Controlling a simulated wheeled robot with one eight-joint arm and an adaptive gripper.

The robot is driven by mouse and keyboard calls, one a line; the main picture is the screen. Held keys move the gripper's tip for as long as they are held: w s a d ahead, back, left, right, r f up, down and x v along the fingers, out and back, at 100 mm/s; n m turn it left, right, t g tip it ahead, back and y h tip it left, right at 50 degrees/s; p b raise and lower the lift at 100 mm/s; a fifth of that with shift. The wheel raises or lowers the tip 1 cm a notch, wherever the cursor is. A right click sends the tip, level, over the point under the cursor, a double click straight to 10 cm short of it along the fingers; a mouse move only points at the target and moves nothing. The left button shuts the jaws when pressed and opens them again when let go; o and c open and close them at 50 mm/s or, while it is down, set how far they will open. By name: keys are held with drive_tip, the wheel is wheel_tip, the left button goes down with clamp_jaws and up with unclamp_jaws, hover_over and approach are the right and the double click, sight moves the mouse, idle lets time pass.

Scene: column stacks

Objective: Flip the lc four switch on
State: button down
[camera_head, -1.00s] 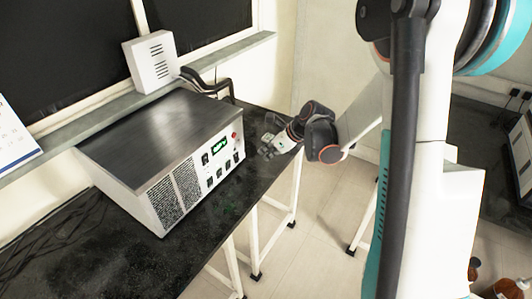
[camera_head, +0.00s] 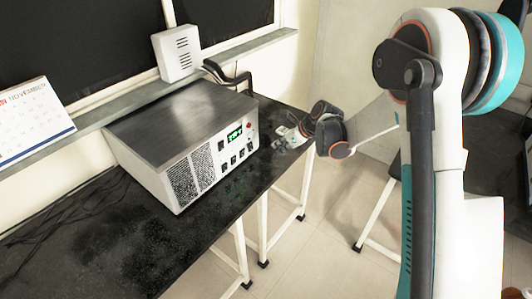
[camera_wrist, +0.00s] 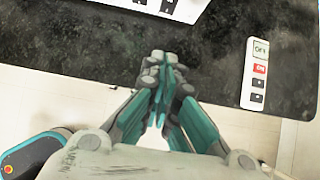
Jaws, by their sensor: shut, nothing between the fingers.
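The white unit with a dark top (camera_head: 180,118) stands on the black bench. Its front has a green-lit display (camera_head: 235,133), a red knob and several dark switches (camera_head: 233,160). Their labels are too small to read, so I cannot tell which is lc four. My gripper (camera_head: 290,135) is low over the bench, right of the unit and apart from it. In the wrist view my gripper (camera_wrist: 160,65) is shut and empty above the bench. Part of a white front with dark switches (camera_wrist: 168,6) shows at the top edge there.
In the wrist view a small white panel (camera_wrist: 257,75) with a green label, a red button and dark buttons lies right of my gripper. The black bench (camera_head: 110,240) ends near my gripper. A calendar (camera_head: 32,120) and white box (camera_head: 177,53) stand on the ledge.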

sight(251, 147)
drive_tip(key=b+x, duration=0.3)
drive_tip(key=x, duration=0.6)
drive_tip(key=shift+w+a+f, duration=0.1)
drive_tip(key=shift+a+f, duration=0.05)
drive_tip(key=shift+f, duration=0.2)
drive_tip(key=w+a, duration=0.1)
drive_tip(key=w+a+b, duration=0.1)
drive_tip(key=shift+a+f, duration=0.3)
drive_tip(key=shift+w+a, duration=0.3)
drive_tip(key=shift+a, duration=0.1)
drive_tip(key=shift+w+a+f+b, duration=0.2)
drive_tip(key=shift+a+b, duration=0.05)
drive_tip(key=shift+b, duration=0.1)
drive_tip(key=shift+r, duration=0.15)
